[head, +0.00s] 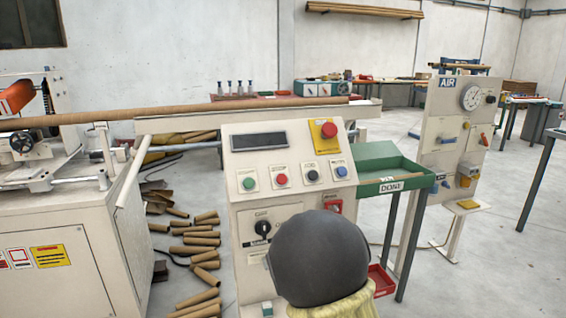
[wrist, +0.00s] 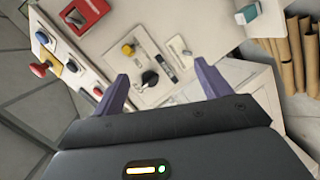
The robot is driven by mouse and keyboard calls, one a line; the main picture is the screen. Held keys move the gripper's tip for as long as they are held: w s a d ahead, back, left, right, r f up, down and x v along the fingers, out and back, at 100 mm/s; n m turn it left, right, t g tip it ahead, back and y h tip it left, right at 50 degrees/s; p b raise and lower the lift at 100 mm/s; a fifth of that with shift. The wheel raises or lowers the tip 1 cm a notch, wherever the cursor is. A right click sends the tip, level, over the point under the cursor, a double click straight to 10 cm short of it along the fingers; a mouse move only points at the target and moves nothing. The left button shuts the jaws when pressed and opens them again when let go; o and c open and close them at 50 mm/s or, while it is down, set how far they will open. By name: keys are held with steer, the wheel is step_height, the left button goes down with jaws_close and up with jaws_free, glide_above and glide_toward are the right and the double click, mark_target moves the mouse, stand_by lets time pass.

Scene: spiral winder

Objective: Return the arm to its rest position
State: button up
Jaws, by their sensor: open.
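My gripper (wrist: 163,82) shows in the wrist view with its two purple fingers spread wide apart and nothing between them. Beyond the fingers is the pale console front, with a black rotary switch (wrist: 150,78) and a yellow knob (wrist: 128,50). I cannot tell how far the fingertips are from it; no contact is visible. In the head view, a dark rounded part of my arm stands in front of the lower console (head: 240,290), close to the rotary switch (head: 263,229). My gripper itself is hidden there.
The console has a red emergency button (head: 329,131) and several push buttons. The green DONE tray (head: 390,166) stands to its right, the AIR panel (head: 455,130) beyond. Cardboard tubes (head: 195,250) litter the floor at left, beside the winder (head: 60,220). Open floor lies at right.

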steer(key=s+d+f+m+g+h, duration=0.1)
steer(key=s+d+m+g, duration=0.45)
steer(key=s+m, duration=0.35)
steer(key=s+d+f+m+g+h, duration=0.1)
steer(key=s+d+m+g, duration=0.45)
steer(key=s, duration=0.65)
step_height(320, 180, up, 32)
steer(key=p, duration=3.2)
steer(key=shift+a+r+m+g, duration=0.15)
steer(key=shift+a+m+g, duration=0.2)
steer(key=shift+m+g, duration=0.1)
steer(key=shift+w, duration=0.1)
